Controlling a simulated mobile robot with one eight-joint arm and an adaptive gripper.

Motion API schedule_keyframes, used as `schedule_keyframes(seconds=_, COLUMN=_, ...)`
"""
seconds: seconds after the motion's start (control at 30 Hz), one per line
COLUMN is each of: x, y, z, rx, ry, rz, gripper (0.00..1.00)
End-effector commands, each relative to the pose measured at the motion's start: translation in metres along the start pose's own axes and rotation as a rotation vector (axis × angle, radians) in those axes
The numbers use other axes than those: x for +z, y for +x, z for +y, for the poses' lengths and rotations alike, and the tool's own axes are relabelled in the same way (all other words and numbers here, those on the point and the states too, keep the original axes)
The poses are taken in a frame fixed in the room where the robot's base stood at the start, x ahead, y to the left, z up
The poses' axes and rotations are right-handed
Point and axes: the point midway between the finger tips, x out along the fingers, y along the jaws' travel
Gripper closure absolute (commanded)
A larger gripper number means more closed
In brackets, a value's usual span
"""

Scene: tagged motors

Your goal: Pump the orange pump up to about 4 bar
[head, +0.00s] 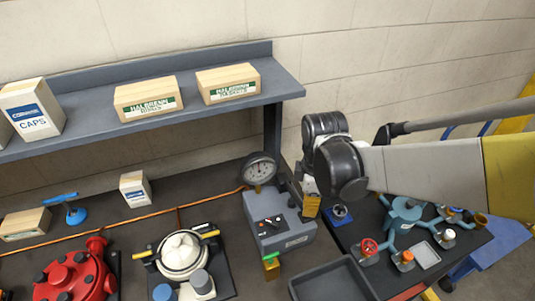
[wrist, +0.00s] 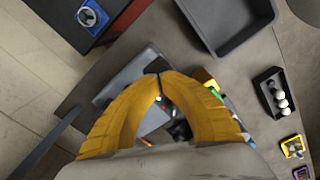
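No pump with an orange body is plain to see. A grey box unit (head: 279,222) stands on the bench in the head view, with a dark control panel on top and a round dial gauge (head: 259,168) behind it. An orange hose (head: 120,237) runs along the bench toward this unit. The gauge reading is too small to tell. My gripper (head: 311,206) is at the right side of the unit, pointing down. In the wrist view its yellow fingers (wrist: 158,76) arch together and their tips meet, with nothing clearly held. Part of the unit shows between and behind the fingers.
A grey tray (head: 330,281) lies in front of the unit. A blue-green valve assembly (head: 404,214) stands right, on a dark mat. A red motor (head: 77,277) and a white round device (head: 181,254) stand left. A shelf (head: 192,99) with boxes overhangs the back.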

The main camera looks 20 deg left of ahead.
Motion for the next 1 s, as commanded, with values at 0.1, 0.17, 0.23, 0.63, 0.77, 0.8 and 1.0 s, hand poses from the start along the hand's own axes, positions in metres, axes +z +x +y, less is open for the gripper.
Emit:
schedule_keyframes(seconds=0.1, x=0.000, y=0.007, z=0.000, rx=0.000, ry=0.000, rz=0.000, gripper=1.00)
schedule_keyframes(seconds=0.17, x=0.000, y=0.010, z=0.000, rx=0.000, ry=0.000, rz=0.000, gripper=1.00)
schedule_keyframes(seconds=0.23, x=0.000, y=0.013, z=0.000, rx=0.001, ry=0.000, rz=0.001, gripper=1.00)
schedule_keyframes(seconds=0.63, x=0.000, y=0.028, z=0.000, rx=0.001, ry=0.000, rz=0.001, gripper=1.00)
schedule_keyframes(seconds=0.77, x=0.000, y=0.025, z=0.000, rx=0.001, ry=0.000, rz=0.001, gripper=1.00)
schedule_keyframes(seconds=0.8, x=0.000, y=0.024, z=0.000, rx=0.001, ry=0.000, rz=0.001, gripper=1.00)
schedule_keyframes(seconds=1.0, x=0.000, y=0.006, z=0.000, rx=0.001, ry=0.000, rz=0.001, gripper=1.00)
